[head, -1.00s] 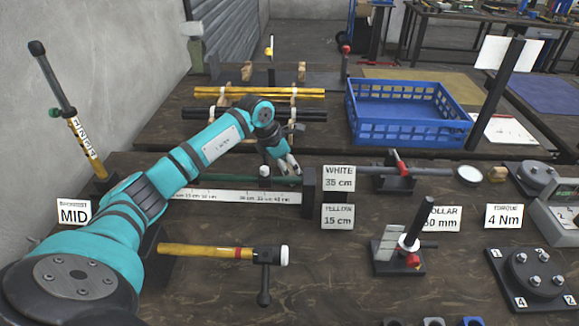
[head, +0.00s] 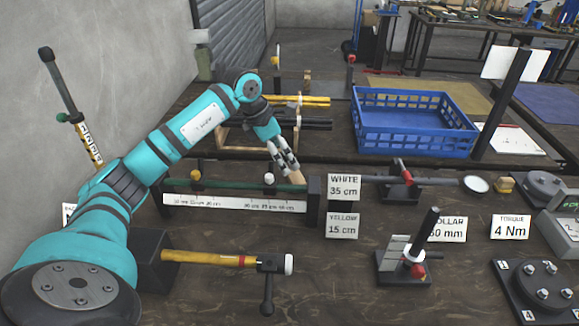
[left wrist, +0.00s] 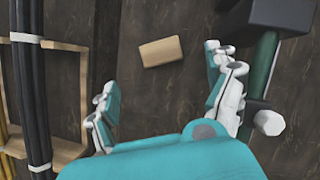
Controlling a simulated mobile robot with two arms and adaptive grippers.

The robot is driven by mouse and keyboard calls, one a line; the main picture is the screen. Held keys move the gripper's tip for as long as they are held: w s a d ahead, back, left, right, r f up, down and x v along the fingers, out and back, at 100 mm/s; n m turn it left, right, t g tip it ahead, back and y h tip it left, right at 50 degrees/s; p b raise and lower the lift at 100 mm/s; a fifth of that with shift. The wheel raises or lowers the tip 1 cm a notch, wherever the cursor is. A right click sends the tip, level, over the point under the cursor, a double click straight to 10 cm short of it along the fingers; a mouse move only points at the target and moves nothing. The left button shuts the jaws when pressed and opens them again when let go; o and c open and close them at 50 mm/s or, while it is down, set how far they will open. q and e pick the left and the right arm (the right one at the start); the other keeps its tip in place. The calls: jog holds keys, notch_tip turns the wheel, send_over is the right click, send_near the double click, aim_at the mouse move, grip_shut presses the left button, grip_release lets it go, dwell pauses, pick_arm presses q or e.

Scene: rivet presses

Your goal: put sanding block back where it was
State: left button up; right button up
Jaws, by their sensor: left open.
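A plain tan wooden block (left wrist: 160,51), which looks like the sanding block, lies on the dark table in the left wrist view. In the head view it (head: 298,177) shows partly, behind the ruler fixture's right end and close to my left gripper (head: 285,163). The left gripper points down and is open and empty. In the left wrist view its fingers (left wrist: 160,72) are spread wide, with the block ahead between their lines and apart from both. My right gripper is not in view.
The ruler fixture (head: 230,205) with its green rod stands in front of the block. A wooden rack (head: 240,137) holding dark and yellow rods is to its left. A blue crate (head: 415,145) stands behind right.

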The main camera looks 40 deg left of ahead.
pick_arm(q)
jog(key=shift+v, duration=1.45)
